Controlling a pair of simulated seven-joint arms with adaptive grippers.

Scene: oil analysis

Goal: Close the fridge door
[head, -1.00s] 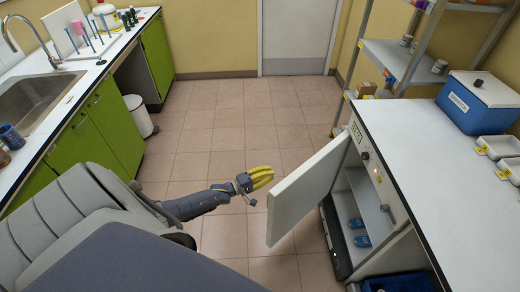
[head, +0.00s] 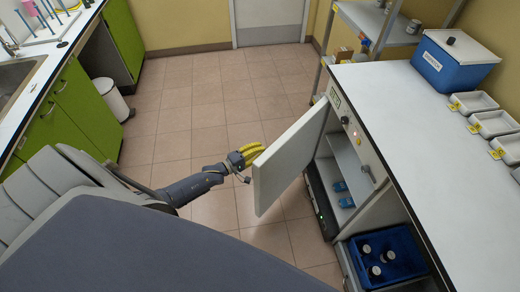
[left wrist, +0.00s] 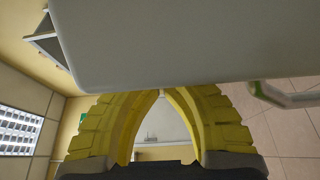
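The white fridge door (head: 290,160) stands open, swung out to the left from the fridge (head: 345,165) under the right-hand counter. The fridge's inside shows, with blue items (head: 342,193) on a shelf. My left gripper (head: 258,152), with yellow fingers, is at the upper free corner of the door, on its outer side. I cannot tell whether it touches. In the left wrist view, a pale panel, likely the door (left wrist: 190,45), fills the top and covers part of the fingertips (left wrist: 160,92). The fingers arch together with nothing visible between them. My right gripper is not in view.
A blue crate with jars (head: 400,240) stands below the counter (head: 400,110), right of the fridge. A blue cooler box (head: 450,70) and white trays (head: 490,122) are on the counter. Tiled floor (head: 200,100) is clear left of the door.

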